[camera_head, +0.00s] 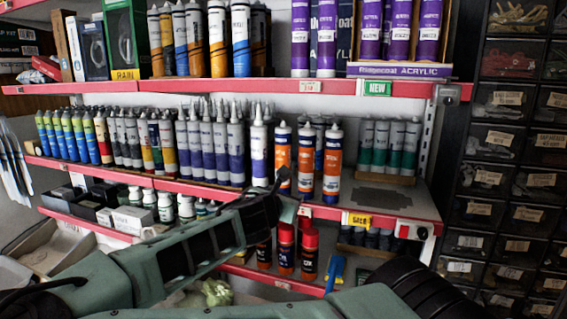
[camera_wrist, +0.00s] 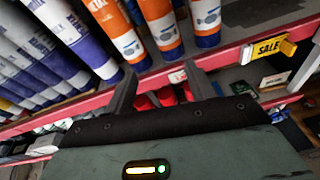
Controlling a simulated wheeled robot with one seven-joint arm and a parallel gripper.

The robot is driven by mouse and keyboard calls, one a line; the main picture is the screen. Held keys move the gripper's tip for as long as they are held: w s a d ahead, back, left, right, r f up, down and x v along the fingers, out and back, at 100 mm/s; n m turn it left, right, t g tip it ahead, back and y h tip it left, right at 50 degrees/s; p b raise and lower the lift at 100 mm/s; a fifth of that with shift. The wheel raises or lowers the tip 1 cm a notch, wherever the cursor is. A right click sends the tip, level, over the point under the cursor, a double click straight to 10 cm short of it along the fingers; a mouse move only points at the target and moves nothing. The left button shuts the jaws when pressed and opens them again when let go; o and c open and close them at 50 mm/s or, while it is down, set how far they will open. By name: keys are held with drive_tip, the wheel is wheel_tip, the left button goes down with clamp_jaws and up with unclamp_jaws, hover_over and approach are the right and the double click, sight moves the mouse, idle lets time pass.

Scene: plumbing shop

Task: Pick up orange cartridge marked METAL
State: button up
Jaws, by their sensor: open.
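Three orange, white and blue cartridges stand upright at the front of the middle shelf. The left one (camera_head: 283,152) carries lettering that seems to read METAL in the wrist view (camera_wrist: 116,32). The middle one (camera_head: 306,160) and right one (camera_head: 332,163) stand close beside it; they also show in the wrist view, middle (camera_wrist: 161,30) and right (camera_wrist: 205,22). My gripper (camera_head: 287,207) is in front of the shelf edge, just below the orange cartridges. In the wrist view its two fingers (camera_wrist: 158,88) are spread apart with nothing held between them.
White-and-blue cartridges (camera_head: 235,152) crowd the left side of the orange ones. Green-and-grey cartridges (camera_head: 388,145) stand to the right, with bare shelf between. The red shelf edge (camera_head: 385,216) carries a yellow SALE tag (camera_head: 359,220). Red-capped cans (camera_head: 309,253) stand on the shelf below.

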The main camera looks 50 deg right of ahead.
sight(281, 150)
wheel_tip(281, 150, up, 9)
drive_tip(key=w+a+n+t+h, duration=0.1)
drive_tip(key=w+a+n+t, duration=0.2)
drive_tip(key=p+x, duration=0.4)
drive_tip(key=x, duration=0.7)
drive_tip(key=shift+d+f, duration=0.1)
drive_tip(key=shift+d, duration=0.3)
drive_tip(key=p+x, duration=0.3)
drive_tip(key=x, duration=0.1)
drive_tip(key=shift+d+r, duration=0.15)
drive_tip(key=shift+r, duration=0.1)
drive_tip(key=shift+w+d+f, duration=0.15)
drive_tip(key=shift+w+d, duration=0.15)
drive_tip(key=shift+d, duration=0.1)
drive_tip(key=c, duration=1)
drive_tip(key=shift+c, duration=0.2)
drive_tip(key=shift+r, duration=0.2)
